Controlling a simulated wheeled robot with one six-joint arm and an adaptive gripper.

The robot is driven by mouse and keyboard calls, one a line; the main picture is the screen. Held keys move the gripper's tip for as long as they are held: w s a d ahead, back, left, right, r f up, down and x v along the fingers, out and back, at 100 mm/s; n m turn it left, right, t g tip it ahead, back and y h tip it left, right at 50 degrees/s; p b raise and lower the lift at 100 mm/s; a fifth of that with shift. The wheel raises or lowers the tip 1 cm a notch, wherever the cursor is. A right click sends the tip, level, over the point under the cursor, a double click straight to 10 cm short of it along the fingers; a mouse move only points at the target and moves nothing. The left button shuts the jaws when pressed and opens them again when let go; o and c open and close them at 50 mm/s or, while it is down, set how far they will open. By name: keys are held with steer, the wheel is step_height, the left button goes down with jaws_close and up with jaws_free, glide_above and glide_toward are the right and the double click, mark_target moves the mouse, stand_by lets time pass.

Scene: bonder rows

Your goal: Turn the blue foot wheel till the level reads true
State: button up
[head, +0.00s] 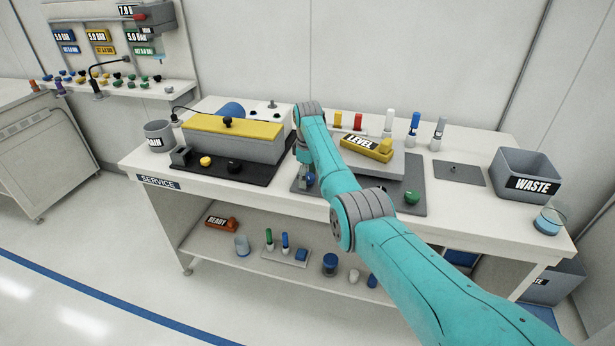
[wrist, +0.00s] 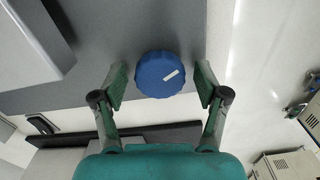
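The blue foot wheel (wrist: 160,75) is a ribbed round knob with a white line slanting up to the right. It also shows in the head view (head: 311,180), partly hidden by my arm. My gripper (wrist: 161,84) has one finger on each side of the wheel, with a gap to each. It is open and holds nothing; in the head view it is mostly hidden behind my forearm. The yellow level (head: 378,152), labelled LEVEL, lies on a grey plate (head: 392,166). Its reading is too small to make out.
A green foot wheel (head: 412,197) stands at the front right of the dark base (head: 420,176). A yellow-lidded grey box (head: 232,142) is left of my arm. Several small bottles stand behind the level. A WASTE bin (head: 526,172) stands at the bench's right end.

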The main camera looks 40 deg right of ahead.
mark_target(308, 176)
step_height(308, 176, up, 12)
stand_by(0.7)
stand_by(0.5)
